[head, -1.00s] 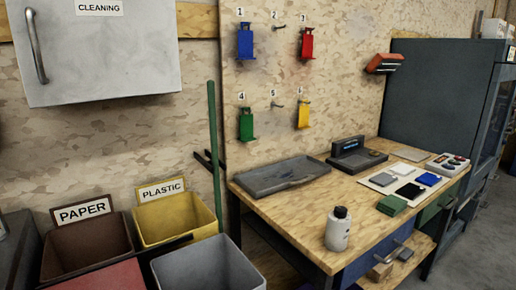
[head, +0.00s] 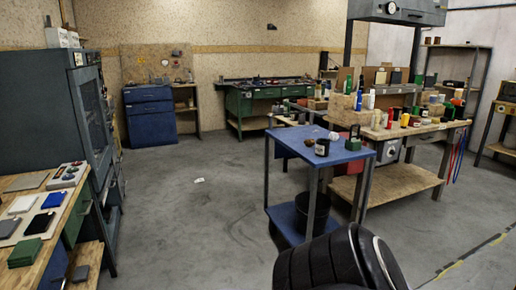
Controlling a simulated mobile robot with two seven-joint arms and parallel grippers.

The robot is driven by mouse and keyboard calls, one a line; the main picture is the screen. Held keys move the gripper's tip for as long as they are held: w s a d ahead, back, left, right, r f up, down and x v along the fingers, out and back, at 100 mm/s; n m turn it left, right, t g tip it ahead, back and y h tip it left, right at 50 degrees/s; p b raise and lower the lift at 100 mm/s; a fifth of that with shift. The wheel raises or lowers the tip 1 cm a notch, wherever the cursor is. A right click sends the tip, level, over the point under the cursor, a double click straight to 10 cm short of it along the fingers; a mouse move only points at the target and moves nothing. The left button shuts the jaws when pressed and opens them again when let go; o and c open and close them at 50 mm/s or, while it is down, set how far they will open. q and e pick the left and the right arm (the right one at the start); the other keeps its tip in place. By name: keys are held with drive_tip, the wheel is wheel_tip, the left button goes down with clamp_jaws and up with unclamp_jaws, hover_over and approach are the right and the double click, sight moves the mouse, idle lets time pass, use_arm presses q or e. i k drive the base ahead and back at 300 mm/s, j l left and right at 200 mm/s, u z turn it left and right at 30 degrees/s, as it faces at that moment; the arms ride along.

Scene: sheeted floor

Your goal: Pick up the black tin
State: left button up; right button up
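A small dark round container (head: 322,147) with a pale band stands upright on top of the blue cart (head: 345,156), right of centre in the head view. It may be the black tin. A flat black item (head: 38,222) lies on the white sheet on the wooden bench at the left, between a blue and a green flat item. I cannot tell for sure which of these is the tin. Neither of my grippers shows in this view.
A black chair-like shape (head: 340,262) fills the bottom centre, in front of the cart. A wooden workbench (head: 425,130) crowded with bottles and jars stands behind the cart. A dark cabinet (head: 75,105) stands at the left. The grey floor (head: 190,220) between is mostly clear.

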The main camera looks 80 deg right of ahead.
sight(322, 146)
drive_tip(key=z, duration=2.95)
drive_tip(key=i, duration=1.6)
